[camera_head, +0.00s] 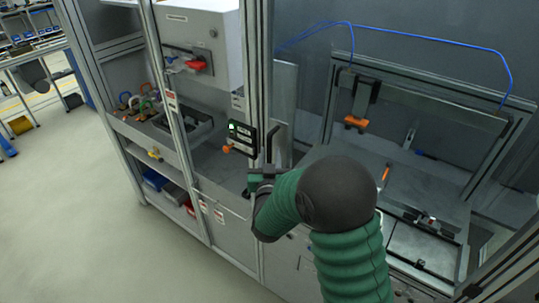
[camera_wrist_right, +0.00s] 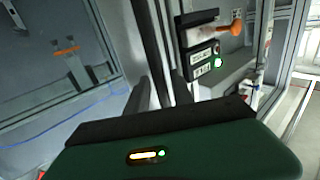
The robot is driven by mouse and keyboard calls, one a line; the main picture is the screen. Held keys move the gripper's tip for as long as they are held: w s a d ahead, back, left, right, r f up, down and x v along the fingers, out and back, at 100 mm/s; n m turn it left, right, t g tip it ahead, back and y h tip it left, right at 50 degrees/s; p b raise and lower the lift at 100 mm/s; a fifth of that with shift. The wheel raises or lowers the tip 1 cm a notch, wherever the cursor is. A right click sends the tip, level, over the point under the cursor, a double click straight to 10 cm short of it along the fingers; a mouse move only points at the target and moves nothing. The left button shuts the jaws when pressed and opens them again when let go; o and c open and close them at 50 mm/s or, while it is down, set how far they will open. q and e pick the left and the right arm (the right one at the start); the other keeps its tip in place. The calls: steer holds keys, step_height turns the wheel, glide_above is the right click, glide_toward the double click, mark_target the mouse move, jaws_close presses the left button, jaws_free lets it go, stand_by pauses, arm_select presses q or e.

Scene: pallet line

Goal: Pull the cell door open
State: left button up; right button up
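The cell's tall metal door post (camera_head: 257,75) stands in the middle of the head view. A black latch box (camera_head: 241,137) with a green light and an orange knob is fixed on it. The latch box also shows in the right wrist view (camera_wrist_right: 200,50). A dark upright bar (camera_head: 272,143), perhaps the door handle, is beside the box. My right gripper (camera_head: 257,178) is at the lower end of this bar, just below the latch box. Its fingers are mostly hidden, so contact and grip are unclear. My left gripper is out of view.
A grey work surface with a framed fixture (camera_head: 420,95) and blue hoses is at the right. A white cabinet (camera_head: 200,40) with a red switch is at the upper left, above a shelf with padlocks (camera_head: 140,103). Open floor (camera_head: 75,210) lies at the left.

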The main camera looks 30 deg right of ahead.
jaws_close()
stand_by(1.2)
